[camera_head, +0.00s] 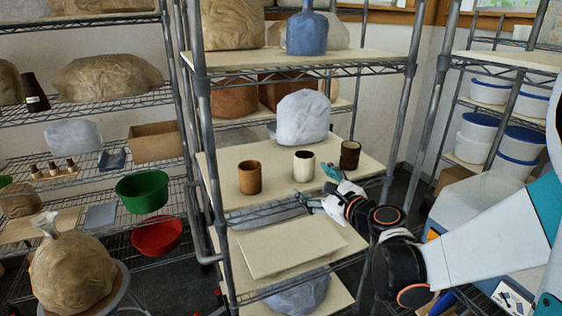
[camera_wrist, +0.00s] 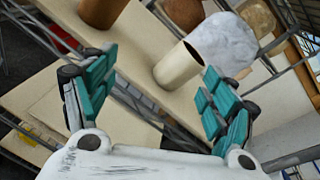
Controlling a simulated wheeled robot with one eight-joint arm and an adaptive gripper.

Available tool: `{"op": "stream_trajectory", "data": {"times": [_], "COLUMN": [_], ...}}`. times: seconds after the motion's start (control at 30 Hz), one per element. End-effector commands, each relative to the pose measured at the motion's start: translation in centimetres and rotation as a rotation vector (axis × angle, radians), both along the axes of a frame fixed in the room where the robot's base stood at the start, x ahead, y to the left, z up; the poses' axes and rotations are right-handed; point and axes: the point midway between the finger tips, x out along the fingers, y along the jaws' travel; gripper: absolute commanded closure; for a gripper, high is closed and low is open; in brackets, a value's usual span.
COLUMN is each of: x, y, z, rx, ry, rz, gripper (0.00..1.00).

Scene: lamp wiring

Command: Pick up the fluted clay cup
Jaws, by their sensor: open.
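Three cups stand in a row on the middle shelf board: a tan-brown cup (camera_head: 250,177), a cream cup (camera_head: 303,166) and a dark brown cup (camera_head: 349,155). I cannot tell for certain which is fluted. My gripper (camera_head: 323,187) is open and empty at the shelf's front edge, facing the cream cup. In the wrist view the cream cup (camera_wrist: 178,65) appears ahead of the open fingers (camera_wrist: 155,78), nearer the right finger and apart from it. The brown cup (camera_wrist: 101,12) is at the top left there. The dark cup is not visible in the wrist view.
A white wrapped lump (camera_head: 302,118) sits behind the cups. Metal shelf posts (camera_head: 208,140) flank the board. A lower board (camera_head: 290,246) lies beneath my gripper. A green bowl (camera_head: 142,191) and red bowl (camera_head: 157,236) are left; white tubs (camera_head: 478,127) are right.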

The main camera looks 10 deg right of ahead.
Motion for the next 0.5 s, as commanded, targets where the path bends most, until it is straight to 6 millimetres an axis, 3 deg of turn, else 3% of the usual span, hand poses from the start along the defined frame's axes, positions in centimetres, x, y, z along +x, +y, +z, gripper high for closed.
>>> {"op": "stream_trajectory", "data": {"times": [0.2, 0.5], "x": [2.1, 4.0], "y": [-3.0, -3.5], "z": [-1.3, -1.8], "rx": [0.396, 0.529], "ry": [0.013, 0.019], "rz": [-0.096, -0.118], "gripper": [0.22, 0.22]}}
